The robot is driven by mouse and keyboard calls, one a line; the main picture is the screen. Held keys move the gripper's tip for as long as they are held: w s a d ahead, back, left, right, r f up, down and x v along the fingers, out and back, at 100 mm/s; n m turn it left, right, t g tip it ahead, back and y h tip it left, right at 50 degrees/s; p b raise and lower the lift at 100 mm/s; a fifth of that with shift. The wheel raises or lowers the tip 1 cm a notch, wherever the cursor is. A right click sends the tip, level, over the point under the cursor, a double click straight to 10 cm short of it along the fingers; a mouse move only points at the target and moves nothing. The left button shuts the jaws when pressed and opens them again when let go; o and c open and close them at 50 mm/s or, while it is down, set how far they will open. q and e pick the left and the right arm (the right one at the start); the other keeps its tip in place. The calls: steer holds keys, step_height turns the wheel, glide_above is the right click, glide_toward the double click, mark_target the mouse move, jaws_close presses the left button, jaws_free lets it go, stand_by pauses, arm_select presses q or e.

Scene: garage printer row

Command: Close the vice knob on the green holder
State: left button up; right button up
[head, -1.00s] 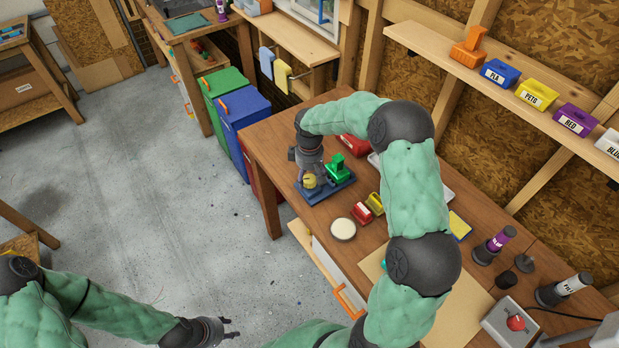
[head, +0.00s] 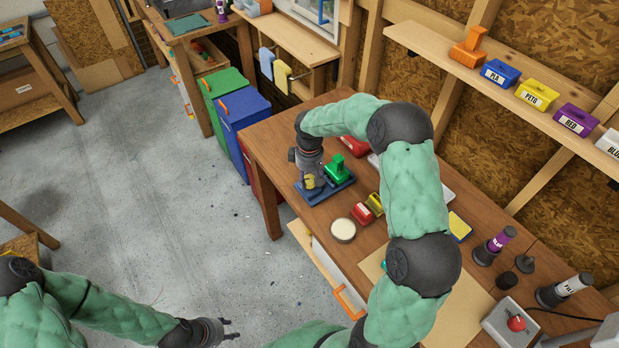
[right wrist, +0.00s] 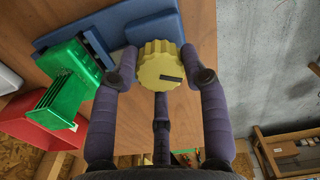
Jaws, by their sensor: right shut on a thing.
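The green holder (head: 338,168) stands on a blue base (head: 342,186) on the wooden bench; it also shows at the left of the right wrist view (right wrist: 72,78). The yellow ridged vice knob (right wrist: 160,64) has a dark mark on its face and sits beside the holder at the blue base. My right gripper (right wrist: 161,78) is shut on the knob, with its fingers at both sides of it. In the head view the right gripper (head: 312,183) reaches down over the knob and partly hides it. My left gripper (head: 226,328) is over the floor, apart from the bench, with its fingers spread.
A red block (head: 362,214), a yellow block (head: 375,203) and a round pale-topped tin (head: 343,229) stand near the holder. A red bin (head: 354,145) is behind it. My right arm spans the bench. A shelf (head: 560,120) with labelled boxes runs above.

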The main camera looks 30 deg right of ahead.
mark_target(310, 179)
steer(key=o, duration=1.2)
steer(key=shift+c, duration=0.2)
step_height(310, 179, up, 12)
